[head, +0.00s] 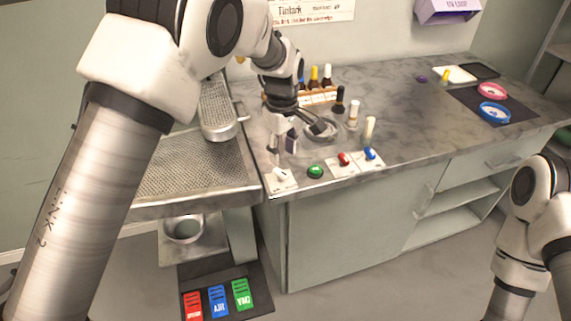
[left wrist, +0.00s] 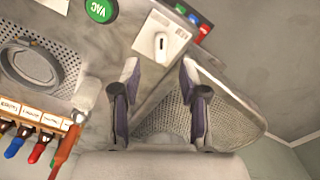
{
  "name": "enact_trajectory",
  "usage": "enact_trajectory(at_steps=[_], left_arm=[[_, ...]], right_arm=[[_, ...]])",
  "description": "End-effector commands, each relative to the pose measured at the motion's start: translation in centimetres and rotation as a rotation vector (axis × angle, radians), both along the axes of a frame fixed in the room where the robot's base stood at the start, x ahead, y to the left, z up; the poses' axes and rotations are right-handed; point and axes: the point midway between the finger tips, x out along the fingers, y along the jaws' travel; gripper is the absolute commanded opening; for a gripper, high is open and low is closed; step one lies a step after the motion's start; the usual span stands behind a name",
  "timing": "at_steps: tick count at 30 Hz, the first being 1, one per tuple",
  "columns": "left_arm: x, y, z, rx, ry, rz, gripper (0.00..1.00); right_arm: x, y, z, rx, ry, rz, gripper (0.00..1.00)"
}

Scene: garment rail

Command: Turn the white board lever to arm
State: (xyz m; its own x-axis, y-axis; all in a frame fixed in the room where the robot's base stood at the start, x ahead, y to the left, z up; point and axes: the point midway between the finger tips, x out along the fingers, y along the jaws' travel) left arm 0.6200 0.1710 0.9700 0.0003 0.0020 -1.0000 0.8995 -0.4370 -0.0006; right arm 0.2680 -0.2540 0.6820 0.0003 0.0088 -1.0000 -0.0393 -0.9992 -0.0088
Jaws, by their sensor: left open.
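The white lever (head: 281,175) stands on a small white plate at the front left edge of the grey counter. In the left wrist view the lever (left wrist: 160,46) shows as a short white handle on its plate, with small lettering that I cannot read. My left gripper (head: 281,150) is open and empty, pointing down just above the lever. In the left wrist view its two fingertips (left wrist: 158,72) are spread, with the lever beyond them, roughly centred and apart from both. My right arm shows at the right edge, but its gripper is out of view.
Bottles in a wooden rack (head: 318,97) stand behind. A perforated metal board (head: 190,165) adjoins on the left. Coloured pedals (head: 218,300) lie on the floor.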

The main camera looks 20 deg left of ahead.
Motion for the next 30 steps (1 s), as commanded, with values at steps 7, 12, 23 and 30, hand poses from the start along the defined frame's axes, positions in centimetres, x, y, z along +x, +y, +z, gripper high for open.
enact_trajectory(at_steps=[7, 12, 23, 30], left_arm=[[-0.1, 0.0, -4.7, 0.0, 0.002, 0.0, 0.44], [-0.1, 0.0, -6.2, 0.0, 0.0, -0.001, 0.44], [-0.1, 0.0, -6.3, 0.0, 0.0, -0.001, 0.0], [-0.1, 0.1, -6.3, 0.0, 0.001, -0.004, 0.0]], right_arm=[[0.0, 0.0, 0.5, 0.0, 0.0, 0.0, 0.4], [0.0, 0.0, 0.6, 0.0, 0.0, 0.0, 0.4], [0.0, 0.0, 0.6, 0.0, 0.0, 0.0, 0.4], [0.0, 0.0, 0.6, 0.0, 0.0, 0.0, 0.4]])
